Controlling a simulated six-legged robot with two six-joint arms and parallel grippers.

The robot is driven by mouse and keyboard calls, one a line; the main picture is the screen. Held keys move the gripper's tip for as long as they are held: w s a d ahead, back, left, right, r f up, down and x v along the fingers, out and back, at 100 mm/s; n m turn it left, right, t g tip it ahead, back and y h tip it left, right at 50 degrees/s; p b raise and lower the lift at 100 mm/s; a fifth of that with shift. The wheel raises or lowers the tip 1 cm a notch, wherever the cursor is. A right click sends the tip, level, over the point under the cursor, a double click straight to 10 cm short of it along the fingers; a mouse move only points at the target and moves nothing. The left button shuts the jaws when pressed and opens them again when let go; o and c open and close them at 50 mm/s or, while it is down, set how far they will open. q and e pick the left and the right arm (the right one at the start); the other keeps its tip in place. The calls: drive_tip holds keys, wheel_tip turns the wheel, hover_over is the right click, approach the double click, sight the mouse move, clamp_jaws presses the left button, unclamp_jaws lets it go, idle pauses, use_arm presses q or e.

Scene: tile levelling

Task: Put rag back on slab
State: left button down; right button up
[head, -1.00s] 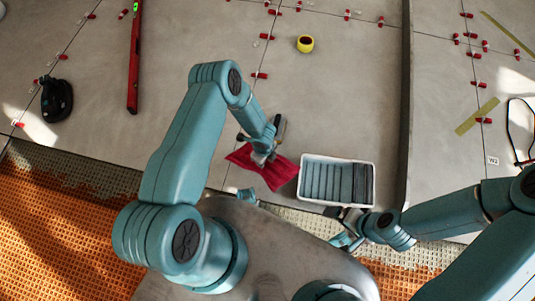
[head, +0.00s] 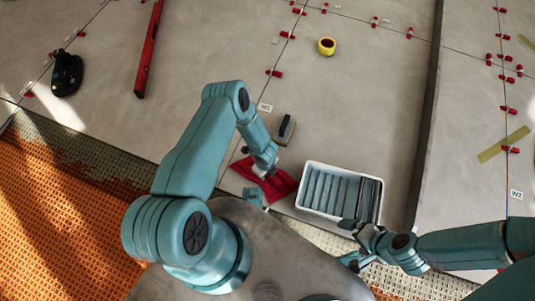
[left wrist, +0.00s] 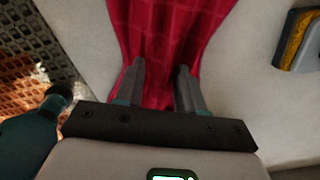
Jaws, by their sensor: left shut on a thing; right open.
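The red rag (head: 279,186) is at the slab's near edge, just left of the white tray. My left gripper (head: 264,170) is over it and shut on it. In the left wrist view the rag (left wrist: 168,35) runs gathered between the two fingers (left wrist: 160,80) and spreads out beyond them. I cannot tell whether the rag touches the slab all over or is partly lifted. The grey slab (head: 190,120) lies beyond and around the rag. My right gripper (head: 352,243) is open and empty, near the tray's lower right corner.
A white tray (head: 304,190) of grey pieces stands right of the rag. A sponge float (head: 286,128) lies just beyond the rag, also in the left wrist view (left wrist: 300,40). A yellow tape roll (head: 327,46), red level (head: 149,50) and red clips lie farther off.

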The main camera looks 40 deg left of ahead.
use_arm(q)
drive_tip(key=shift+f, duration=0.1)
drive_tip(key=c, duration=0.7)
unclamp_jaws()
drive_tip(key=shift+s, duration=0.1)
drive_tip(key=shift+r, duration=0.3)
wheel_tip(320, 180, up, 12)
drive_tip(key=p, duration=0.5)
drive_tip(key=shift+f, duration=0.15)
